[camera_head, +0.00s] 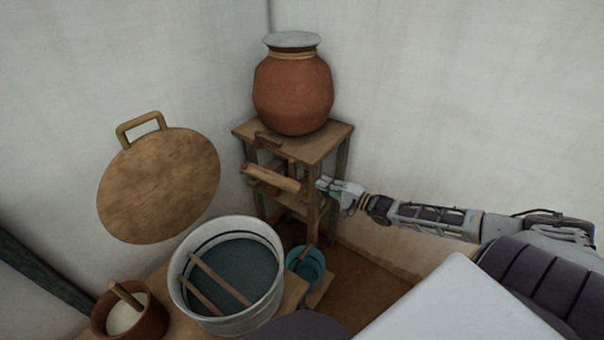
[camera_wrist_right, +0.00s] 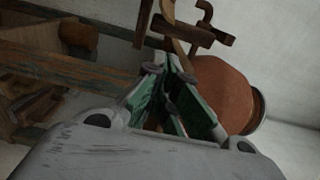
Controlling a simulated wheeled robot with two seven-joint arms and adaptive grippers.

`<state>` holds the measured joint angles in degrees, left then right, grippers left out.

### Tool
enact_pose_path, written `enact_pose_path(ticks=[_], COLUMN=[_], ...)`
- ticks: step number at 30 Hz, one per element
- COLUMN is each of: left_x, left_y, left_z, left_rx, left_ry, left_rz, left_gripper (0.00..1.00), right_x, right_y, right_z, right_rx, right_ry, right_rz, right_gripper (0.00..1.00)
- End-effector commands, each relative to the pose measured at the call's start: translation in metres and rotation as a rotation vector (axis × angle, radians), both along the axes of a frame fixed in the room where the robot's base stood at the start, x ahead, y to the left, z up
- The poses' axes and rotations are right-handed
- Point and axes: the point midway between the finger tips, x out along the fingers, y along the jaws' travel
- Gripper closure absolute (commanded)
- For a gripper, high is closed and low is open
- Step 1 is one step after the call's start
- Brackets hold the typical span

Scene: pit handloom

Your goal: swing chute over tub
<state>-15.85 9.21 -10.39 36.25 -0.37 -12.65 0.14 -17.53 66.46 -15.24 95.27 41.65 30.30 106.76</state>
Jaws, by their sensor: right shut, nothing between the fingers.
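The chute, a short wooden trough (camera_head: 271,179), juts out to the left from a wooden stand. Its near end is close to the tub's upper right side but not over the tub in the picture. The tub is grey metal (camera_head: 277,236) with dark liquid inside. My right gripper (camera_head: 322,184) is shut and empty, just right of the chute's right end; I cannot tell if it touches. Its green-lined fingers (camera_wrist_right: 170,75) are close to wooden parts in the right wrist view. My left gripper is not in view.
A lidded clay pot (camera_head: 292,95) stands on the wooden stand (camera_head: 326,143). Two sticks (camera_head: 220,278) lie across the tub. A teal bucket (camera_head: 307,266) stands right of it, a clay bowl (camera_head: 150,319) to its left. A round wooden lid (camera_head: 160,187) is at the left wall.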

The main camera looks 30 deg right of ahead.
Motion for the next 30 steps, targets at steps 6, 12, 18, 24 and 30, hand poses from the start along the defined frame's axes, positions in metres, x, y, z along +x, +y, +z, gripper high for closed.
enact_pose_path(ticks=[6,12,18,24,30], left_x=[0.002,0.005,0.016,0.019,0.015], left_y=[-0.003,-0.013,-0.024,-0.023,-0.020], left_z=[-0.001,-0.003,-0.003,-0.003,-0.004], left_rx=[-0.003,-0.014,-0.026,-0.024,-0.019], left_ry=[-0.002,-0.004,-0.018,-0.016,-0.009], left_rz=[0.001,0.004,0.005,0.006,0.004], left_gripper=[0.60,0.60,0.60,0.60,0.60], right_x=[0.002,0.009,0.018,0.028,0.037], right_y=[0.001,0.003,0.007,0.010,0.015], right_z=[0.000,0.000,-0.001,0.000,0.000], right_rx=[-0.001,0.000,-0.001,0.000,-0.001], right_ry=[0.000,-0.003,-0.001,-0.002,-0.003], right_rz=[0.000,-0.001,-0.001,-0.001,-0.001], right_gripper=[1.00,1.00,1.00,1.00,1.00])
